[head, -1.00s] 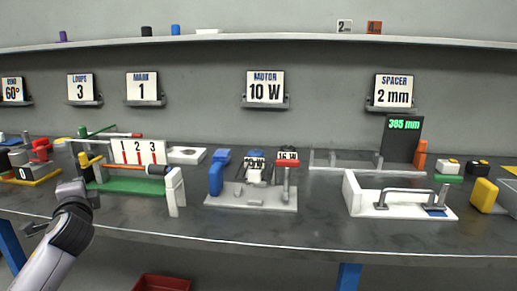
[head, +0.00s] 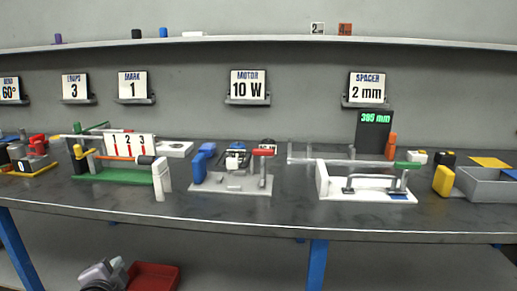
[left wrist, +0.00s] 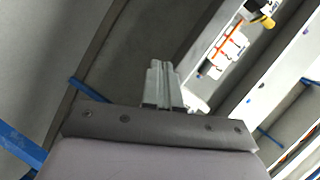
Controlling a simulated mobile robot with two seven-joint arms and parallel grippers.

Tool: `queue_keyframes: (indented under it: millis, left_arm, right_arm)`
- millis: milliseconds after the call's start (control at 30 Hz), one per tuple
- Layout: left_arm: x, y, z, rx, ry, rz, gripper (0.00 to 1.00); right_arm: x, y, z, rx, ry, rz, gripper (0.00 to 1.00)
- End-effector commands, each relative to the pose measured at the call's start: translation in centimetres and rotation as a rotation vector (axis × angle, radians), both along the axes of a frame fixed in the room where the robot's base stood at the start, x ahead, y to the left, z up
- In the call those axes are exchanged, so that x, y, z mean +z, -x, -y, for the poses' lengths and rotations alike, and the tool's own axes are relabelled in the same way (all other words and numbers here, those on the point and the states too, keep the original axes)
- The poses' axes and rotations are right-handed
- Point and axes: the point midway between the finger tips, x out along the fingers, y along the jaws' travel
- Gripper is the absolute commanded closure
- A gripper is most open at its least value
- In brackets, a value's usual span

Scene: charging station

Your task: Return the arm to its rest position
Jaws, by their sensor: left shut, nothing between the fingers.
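My left gripper (head: 103,271) shows at the bottom left of the head view, low in front of the workbench (head: 280,229) and below its front edge. It is apart from everything on the bench. In the left wrist view its fingers (left wrist: 162,82) are together with nothing between them. My right gripper is in neither view.
A red bin (head: 153,277) stands low, just right of the left gripper in the picture. The bench carries a green fixture (head: 115,176), a grey fixture (head: 230,184), a white tray fixture (head: 365,190) and a grey box (head: 487,187). Blue legs (head: 317,264) hold up the bench.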

Motion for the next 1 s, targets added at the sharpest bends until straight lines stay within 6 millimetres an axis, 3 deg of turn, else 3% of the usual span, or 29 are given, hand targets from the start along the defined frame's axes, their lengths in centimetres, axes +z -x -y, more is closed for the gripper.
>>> queue_keyframes:
  millis: [33, 200, 300, 500, 733, 800, 1000]
  left_arm:
    - [-2.8, 1.9, 1.6, -0.023, 0.083, -0.032, 1.0]
    - [-9.2, 8.1, 6.5, -0.059, 0.372, -0.113, 1.0]
    - [-12.1, 12.1, 9.0, -0.052, 0.546, -0.16, 1.0]
    - [-15.3, 19.5, 12.8, 0.011, 0.86, -0.232, 1.0]
    - [-16.6, 26.4, 15.4, 0.124, 1.142, -0.285, 1.0]
    - [-14.1, 25.8, 15.2, 0.115, 1.127, -0.273, 1.0]
    - [-10.5, 26.0, 14.8, 0.116, 1.113, -0.27, 1.0]
  right_arm:
    - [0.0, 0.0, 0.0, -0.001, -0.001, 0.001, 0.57]
    - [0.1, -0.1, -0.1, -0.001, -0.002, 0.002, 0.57]
    - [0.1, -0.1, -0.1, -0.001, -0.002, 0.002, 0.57]
    - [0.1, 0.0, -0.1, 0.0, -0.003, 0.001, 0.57]
    - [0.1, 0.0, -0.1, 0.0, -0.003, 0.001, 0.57]
    - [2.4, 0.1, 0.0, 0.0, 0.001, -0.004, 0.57]
    - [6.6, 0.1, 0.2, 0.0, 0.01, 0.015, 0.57]
